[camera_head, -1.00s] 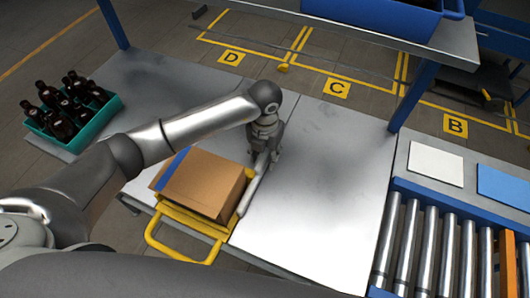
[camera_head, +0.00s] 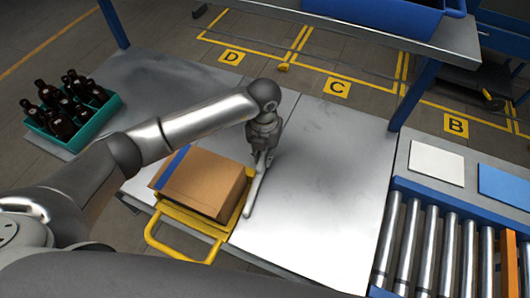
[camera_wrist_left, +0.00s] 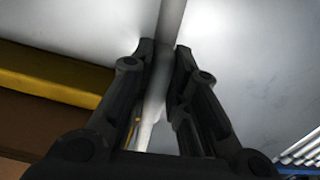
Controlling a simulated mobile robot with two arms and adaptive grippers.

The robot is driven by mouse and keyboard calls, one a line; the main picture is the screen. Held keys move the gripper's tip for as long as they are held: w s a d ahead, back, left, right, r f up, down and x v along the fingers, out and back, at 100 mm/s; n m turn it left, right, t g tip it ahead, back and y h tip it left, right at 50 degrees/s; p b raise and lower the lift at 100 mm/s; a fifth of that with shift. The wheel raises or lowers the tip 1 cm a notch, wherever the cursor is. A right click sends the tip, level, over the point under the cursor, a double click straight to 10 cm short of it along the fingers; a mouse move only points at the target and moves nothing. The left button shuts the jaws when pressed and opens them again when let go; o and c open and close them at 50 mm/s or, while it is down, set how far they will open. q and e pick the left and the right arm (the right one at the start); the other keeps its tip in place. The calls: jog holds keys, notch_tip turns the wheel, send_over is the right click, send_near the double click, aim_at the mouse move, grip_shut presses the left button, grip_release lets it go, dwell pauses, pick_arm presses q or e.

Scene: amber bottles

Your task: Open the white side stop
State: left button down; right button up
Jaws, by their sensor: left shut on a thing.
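The white side stop (camera_head: 254,195) is a long pale bar along the right side of a cardboard box (camera_head: 205,184) with a blue stripe. The box sits on a yellow frame (camera_head: 183,222). My left gripper (camera_head: 263,158) is at the far end of the stop, with its fingers close together. In the left wrist view the stop (camera_wrist_left: 158,100) runs between the two dark fingers, and the gripper is shut on it. Part of the stop is hidden by the fingers. My right gripper is not in view.
A teal crate (camera_head: 70,142) of amber bottles stands at the left of the metal table. The table (camera_head: 310,190) is bare right of the stop. A roller conveyor (camera_head: 430,240) and a blue shelf post (camera_head: 412,95) are further right.

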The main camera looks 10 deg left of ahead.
pick_arm(q)
jog(key=n, duration=0.2)
jog(key=a+n, duration=0.1)
jog(key=n, duration=0.1)
jog(key=shift+b, duration=0.35)
jog(key=shift+s+a+n, duration=0.1)
jog(key=shift+a+n, duration=0.05)
jog(key=shift+n, duration=0.65)
jog(key=shift+s+a+n, duration=0.1)
jog(key=shift+a+n, duration=0.05)
jog(key=shift+n, duration=0.95)
jog(key=c, duration=1.4)
grip_release()
